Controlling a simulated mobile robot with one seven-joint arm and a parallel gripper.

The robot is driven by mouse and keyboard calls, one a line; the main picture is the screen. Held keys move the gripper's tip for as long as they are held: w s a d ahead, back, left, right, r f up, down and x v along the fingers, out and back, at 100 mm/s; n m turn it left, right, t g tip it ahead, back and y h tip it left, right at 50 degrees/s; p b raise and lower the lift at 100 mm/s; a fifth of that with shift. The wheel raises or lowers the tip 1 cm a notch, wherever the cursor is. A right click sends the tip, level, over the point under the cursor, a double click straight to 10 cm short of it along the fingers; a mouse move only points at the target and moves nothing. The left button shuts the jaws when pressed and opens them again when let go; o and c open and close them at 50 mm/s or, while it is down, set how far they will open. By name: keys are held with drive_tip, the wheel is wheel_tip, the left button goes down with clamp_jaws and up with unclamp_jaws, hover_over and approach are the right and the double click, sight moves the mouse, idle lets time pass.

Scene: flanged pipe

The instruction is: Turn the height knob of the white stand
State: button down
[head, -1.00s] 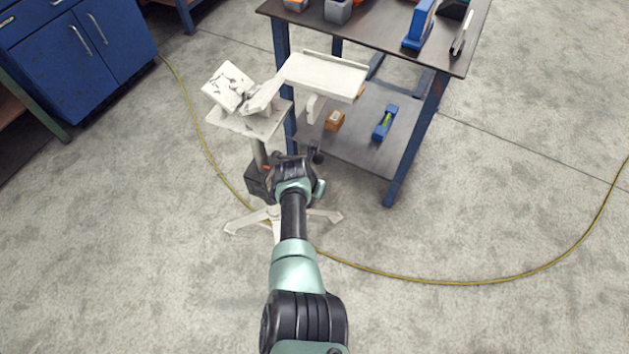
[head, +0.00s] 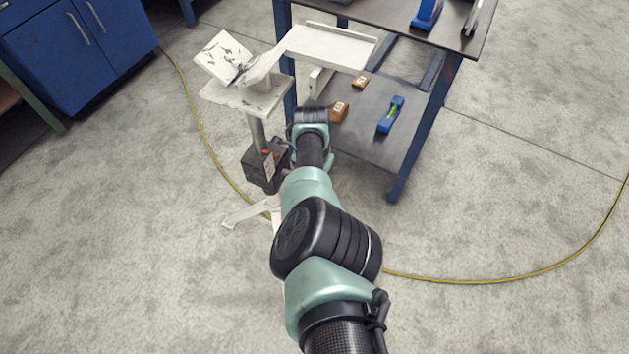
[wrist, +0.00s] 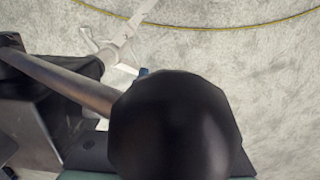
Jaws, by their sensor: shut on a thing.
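The white stand (head: 232,96) is left of centre in the head view, with a grey column (head: 257,131) and a black box (head: 262,168) low on it. In the wrist view a black ball knob (wrist: 175,122) fills the centre, very close. A metal rod (wrist: 72,82) runs from it up and left to a dark housing (wrist: 22,115). My gripper (head: 308,121) is just right of the stand's column in the head view and shut on the black ball knob. The fingers are hidden by the knob and my wrist.
A blue-legged workbench (head: 427,135) stands close right of the stand, its lower shelf holding a blue level (head: 391,116) and brown blocks (head: 339,110). A white leg (head: 250,213) spreads on the floor. A yellow cable (head: 500,281) crosses otherwise open floor.

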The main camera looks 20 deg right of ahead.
drive_tip(key=shift+a, duration=0.1)
drive_tip(key=c, duration=0.6)
unclamp_jaws()
drive_tip(key=shift+f, duration=0.1)
drive_tip(key=shift+o, duration=0.2)
drive_tip(key=r+p, duration=1.2)
drive_tip(key=r, duration=0.1)
drive_tip(key=shift+s+a, duration=0.2)
drive_tip(key=shift+s, duration=0.1)
